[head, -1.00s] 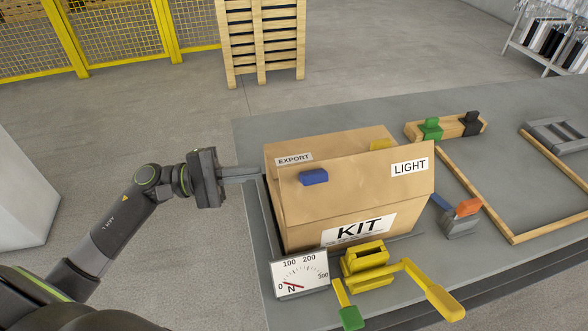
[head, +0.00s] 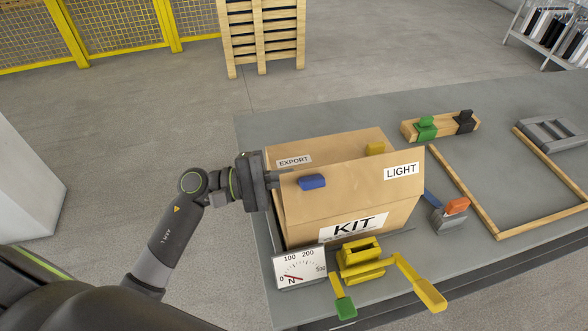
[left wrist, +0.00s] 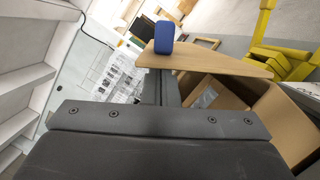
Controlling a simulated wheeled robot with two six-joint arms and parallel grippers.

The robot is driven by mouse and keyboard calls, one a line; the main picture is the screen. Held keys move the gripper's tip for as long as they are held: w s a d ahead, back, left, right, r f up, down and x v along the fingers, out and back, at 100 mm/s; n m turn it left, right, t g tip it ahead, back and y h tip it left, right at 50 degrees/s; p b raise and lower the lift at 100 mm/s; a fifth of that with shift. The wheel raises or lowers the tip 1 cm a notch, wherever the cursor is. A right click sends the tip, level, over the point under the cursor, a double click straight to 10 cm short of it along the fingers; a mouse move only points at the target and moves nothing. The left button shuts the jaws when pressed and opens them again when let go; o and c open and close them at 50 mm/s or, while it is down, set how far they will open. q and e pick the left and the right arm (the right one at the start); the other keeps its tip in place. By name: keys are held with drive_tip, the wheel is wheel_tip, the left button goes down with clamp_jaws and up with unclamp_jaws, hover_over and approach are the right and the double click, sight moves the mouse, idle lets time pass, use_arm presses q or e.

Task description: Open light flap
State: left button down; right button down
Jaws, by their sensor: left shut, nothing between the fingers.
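The cardboard box marked KIT (head: 300,232) stands on the grey table. Its LIGHT flap (head: 350,182) is on the near side and carries a blue tab (head: 312,182). The flap stands raised and tilted; the box's brown interior (left wrist: 210,92) shows past it in the left wrist view. The EXPORT flap (head: 325,150) stands behind it. My left gripper (head: 278,178) is shut and empty at the box's left end, close to the LIGHT flap's left edge. In the wrist view its fingers (left wrist: 162,88) reach the flap's edge below the blue tab (left wrist: 164,38); contact is unclear.
A dial gauge (head: 301,267) and a yellow fixture with handles (head: 362,262) stand before the box. To the right are an orange-topped block (head: 450,216), a wooden rail with green and black clips (head: 440,127) and a wooden frame (head: 465,192).

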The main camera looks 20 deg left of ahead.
sight(299, 183)
idle(0.3)
use_arm(q)
drive_tip(key=m+b, duration=0.1)
drive_tip(key=b, duration=0.1)
drive_tip(key=s+m+b, duration=0.1)
drive_tip(key=b, duration=0.2)
drive_tip(key=d+r+m+b, duration=0.1)
drive_tip(key=b, duration=0.1)
drive_tip(key=shift+s+d+m+g+y+b, duration=0.1)
drive_tip(key=shift+s+m+g+y+b, duration=0.2)
drive_tip(key=shift+s+m+g, duration=0.1)
drive_tip(key=shift+s+d+r+m+b, duration=0.2)
drive_tip(key=shift+r+m+b, duration=0.1)
drive_tip(key=shift+b, duration=0.25)
drive_tip(key=shift+s+r, duration=0.15)
